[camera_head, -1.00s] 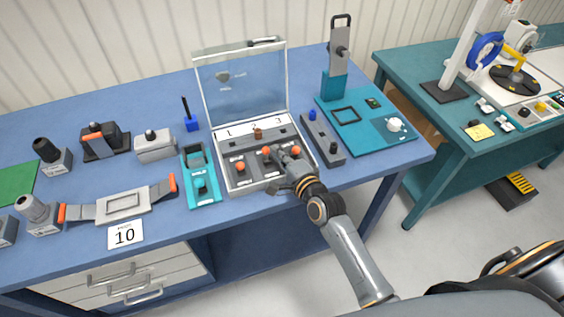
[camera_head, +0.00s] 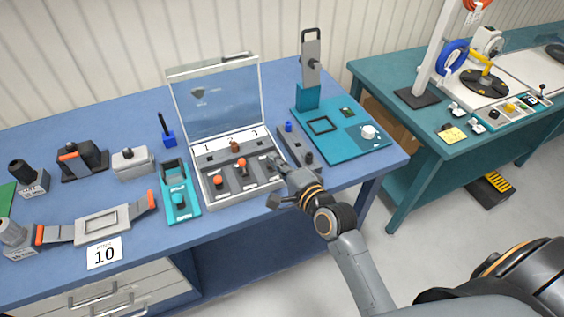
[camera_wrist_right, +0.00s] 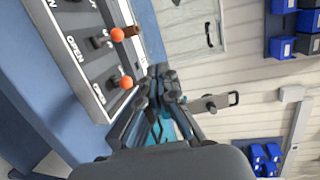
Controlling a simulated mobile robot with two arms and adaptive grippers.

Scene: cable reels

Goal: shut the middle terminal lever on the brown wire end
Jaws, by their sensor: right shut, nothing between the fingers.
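The grey terminal box (camera_head: 212,197) stands on the blue table with its clear lid raised and slots marked 1, 2, 3. The brown wire end (camera_head: 235,147) is behind the middle lever (camera_head: 241,162). This lever's orange knob leans toward the wire; in the wrist view the knob (camera_wrist_right: 116,35) shows right beside the brown end (camera_wrist_right: 132,31). The left lever (camera_head: 218,180) has its knob nearer the front. The right lever's knob (camera_wrist_right: 127,82) is hidden in the head view. My right gripper (camera_head: 274,162) is shut and empty at the box's right side, apart from the middle lever.
A teal holder (camera_head: 180,201) stands close left of the box. A grey block with a blue knob (camera_head: 288,127) and a teal plate with an upright stand (camera_head: 311,62) are on the right. The raised lid (camera_head: 217,98) blocks the back.

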